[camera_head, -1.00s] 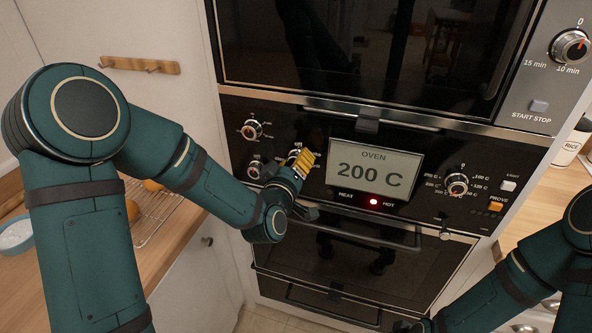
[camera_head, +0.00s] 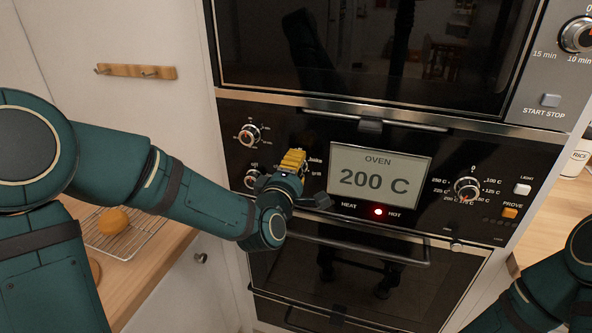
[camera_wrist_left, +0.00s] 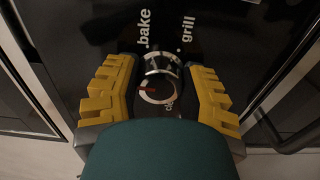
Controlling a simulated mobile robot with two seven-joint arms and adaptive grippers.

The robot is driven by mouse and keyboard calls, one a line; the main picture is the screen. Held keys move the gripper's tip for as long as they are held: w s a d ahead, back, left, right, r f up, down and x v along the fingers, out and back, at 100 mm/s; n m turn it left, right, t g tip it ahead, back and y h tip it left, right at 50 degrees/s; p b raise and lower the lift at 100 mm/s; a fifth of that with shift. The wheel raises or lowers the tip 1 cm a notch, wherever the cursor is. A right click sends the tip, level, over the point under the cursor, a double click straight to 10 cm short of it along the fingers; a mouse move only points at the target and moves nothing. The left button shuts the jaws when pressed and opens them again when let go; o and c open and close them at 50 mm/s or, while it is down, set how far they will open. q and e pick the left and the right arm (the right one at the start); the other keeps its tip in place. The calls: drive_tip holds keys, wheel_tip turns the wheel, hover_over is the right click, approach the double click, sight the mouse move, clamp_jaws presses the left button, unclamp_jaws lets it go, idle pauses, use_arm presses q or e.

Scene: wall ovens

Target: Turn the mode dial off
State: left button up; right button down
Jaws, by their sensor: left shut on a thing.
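The mode dial (camera_wrist_left: 158,88) is a round silver and black knob on the oven's black panel, with "bake" and "grill" printed beside it and a red mark on its face. My left gripper (camera_head: 293,160) has yellow finger pads and is at the panel, left of the display. In the left wrist view, the gripper (camera_wrist_left: 160,76) has one finger on each side of the dial and is shut on it. In the head view the gripper hides most of the dial. My right gripper is out of view; only part of that arm shows at lower right.
The oven display (camera_head: 380,178) reads 200 C, with a red light (camera_head: 378,211) below it. Another dial (camera_head: 248,135) is at upper left, and a temperature dial (camera_head: 467,188) at right. The oven door handle (camera_head: 365,243) runs below my left gripper.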

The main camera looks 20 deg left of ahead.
use_arm(q)
drive_tip(key=shift+w+r+n, duration=0.1)
drive_tip(key=shift+r+n, duration=0.1)
drive_tip(key=shift+n, duration=0.1)
drive_tip(key=o, duration=0.9)
drive_tip(key=shift+c, duration=0.2)
drive_tip(key=o, duration=0.4)
drive_tip(key=shift+w+f, duration=0.1)
drive_tip(key=shift+s, duration=0.2)
drive_tip(key=s, duration=0.7)
drive_tip(key=shift+s+a, duration=0.1)
